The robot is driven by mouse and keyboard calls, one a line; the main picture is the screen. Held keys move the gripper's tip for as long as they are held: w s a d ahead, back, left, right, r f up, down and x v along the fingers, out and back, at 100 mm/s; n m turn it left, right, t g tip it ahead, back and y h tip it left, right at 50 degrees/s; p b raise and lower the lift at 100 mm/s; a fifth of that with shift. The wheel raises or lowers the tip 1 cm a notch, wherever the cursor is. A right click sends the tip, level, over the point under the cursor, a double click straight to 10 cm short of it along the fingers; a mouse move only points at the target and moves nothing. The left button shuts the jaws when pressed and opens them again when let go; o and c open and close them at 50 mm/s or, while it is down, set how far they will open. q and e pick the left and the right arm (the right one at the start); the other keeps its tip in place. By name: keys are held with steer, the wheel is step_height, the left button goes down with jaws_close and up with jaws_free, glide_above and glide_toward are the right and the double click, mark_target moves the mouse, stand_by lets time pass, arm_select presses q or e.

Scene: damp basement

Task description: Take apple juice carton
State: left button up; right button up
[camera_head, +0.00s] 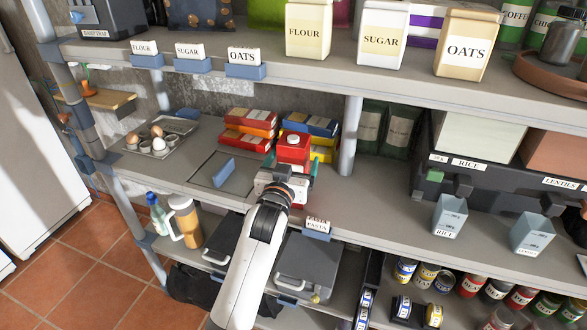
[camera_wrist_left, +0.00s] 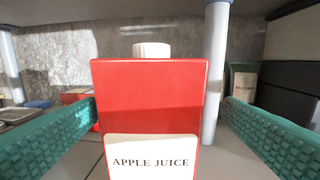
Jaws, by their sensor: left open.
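The apple juice carton (camera_wrist_left: 150,95) is red with a white cap and a white label reading APPLE JUICE. It stands upright on the middle shelf, in front of the pasta boxes, and shows in the head view as a red top with a white cap (camera_head: 293,146). My left gripper (camera_head: 287,172) reaches in from the front and is open. In the left wrist view its two green finger pads stand on either side of the carton, with the carton between them. Gaps seem to show beside the carton. The carton's lower part is hidden in the head view. My right gripper is not in view.
Stacked red and orange boxes (camera_head: 247,131) and blue and yellow boxes (camera_head: 311,125) stand behind the carton. A metal shelf post (camera_head: 349,135) rises to its right. A tray with eggs (camera_head: 160,137) lies left. The upper shelf (camera_head: 330,67) hangs above.

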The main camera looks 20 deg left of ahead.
arm_select(q)
steer(key=shift+w, duration=0.7)
steer(key=w+p, duration=0.1)
steer(key=w, duration=0.1)
steer(key=w+a, duration=0.1)
steer(key=shift+w+f+p, duration=0.1)
steer(key=shift+w+p, duration=0.3)
steer(key=shift+w+f, duration=0.15)
steer(key=shift+w, duration=0.35)
steer(key=shift+c, duration=0.3)
steer(key=c, duration=1.8)
steer(key=shift+r, duration=0.2)
jaws_close()
steer(key=shift+w+r, duration=0.1)
